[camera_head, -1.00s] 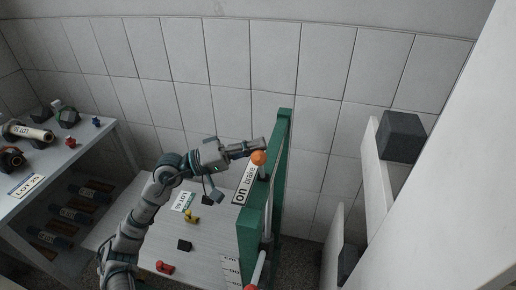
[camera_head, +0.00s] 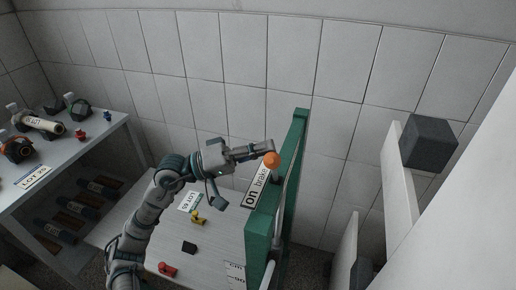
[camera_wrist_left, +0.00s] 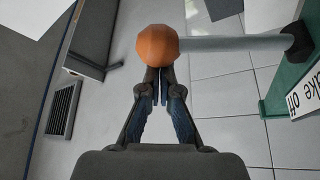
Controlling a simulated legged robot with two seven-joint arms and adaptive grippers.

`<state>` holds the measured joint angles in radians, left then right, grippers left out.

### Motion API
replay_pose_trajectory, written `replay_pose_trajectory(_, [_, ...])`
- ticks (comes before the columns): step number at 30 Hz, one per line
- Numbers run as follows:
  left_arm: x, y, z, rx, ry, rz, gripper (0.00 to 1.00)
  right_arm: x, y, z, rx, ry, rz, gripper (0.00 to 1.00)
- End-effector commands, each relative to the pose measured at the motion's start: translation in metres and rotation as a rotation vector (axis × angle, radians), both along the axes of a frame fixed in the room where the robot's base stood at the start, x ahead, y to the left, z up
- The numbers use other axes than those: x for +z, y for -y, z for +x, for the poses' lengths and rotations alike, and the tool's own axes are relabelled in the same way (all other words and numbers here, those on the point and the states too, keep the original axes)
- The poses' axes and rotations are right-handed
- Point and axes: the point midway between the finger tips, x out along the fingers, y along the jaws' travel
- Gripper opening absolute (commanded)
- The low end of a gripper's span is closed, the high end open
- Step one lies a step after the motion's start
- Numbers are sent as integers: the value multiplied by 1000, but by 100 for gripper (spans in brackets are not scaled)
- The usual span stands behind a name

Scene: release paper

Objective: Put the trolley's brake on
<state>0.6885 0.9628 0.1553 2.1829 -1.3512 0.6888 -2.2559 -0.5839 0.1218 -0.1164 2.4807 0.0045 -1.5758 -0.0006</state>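The brake lever has an orange ball knob (camera_head: 272,159) on a grey rod, beside the green trolley frame (camera_head: 260,232). A white label (camera_head: 256,188) reading "on" and "brake" lies along the frame. My left gripper (camera_head: 262,149) is at the knob, its fingertips up against or just beside it. In the left wrist view the knob (camera_wrist_left: 157,45) covers the fingertips (camera_wrist_left: 156,82), which are drawn together with only a thin gap. The rod (camera_wrist_left: 235,43) runs right to a dark pivot on the green frame. A label there ends in "off". My right gripper is not in view.
A low white surface (camera_head: 185,225) holds small yellow, black and red pieces. A dark grey block (camera_head: 428,143) sits on a white panel at right. A tiled wall closes the back.

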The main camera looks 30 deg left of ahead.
Motion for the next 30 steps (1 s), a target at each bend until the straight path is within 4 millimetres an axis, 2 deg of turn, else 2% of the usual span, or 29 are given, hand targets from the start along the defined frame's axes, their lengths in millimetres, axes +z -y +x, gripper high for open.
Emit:
replay_pose_trajectory(5, [-6, -10, -8, -3, -5, 0, 0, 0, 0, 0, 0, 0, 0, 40])
replay_pose_trajectory(19, [-30, -81, -58, 1, -3, -3, 0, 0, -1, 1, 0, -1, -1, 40])
replay_pose_trajectory(24, [-33, -91, -67, 1, -3, -2, 0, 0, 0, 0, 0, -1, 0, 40])
replay_pose_trajectory(30, [-34, -92, -69, 0, -2, -1, 0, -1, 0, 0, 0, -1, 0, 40])
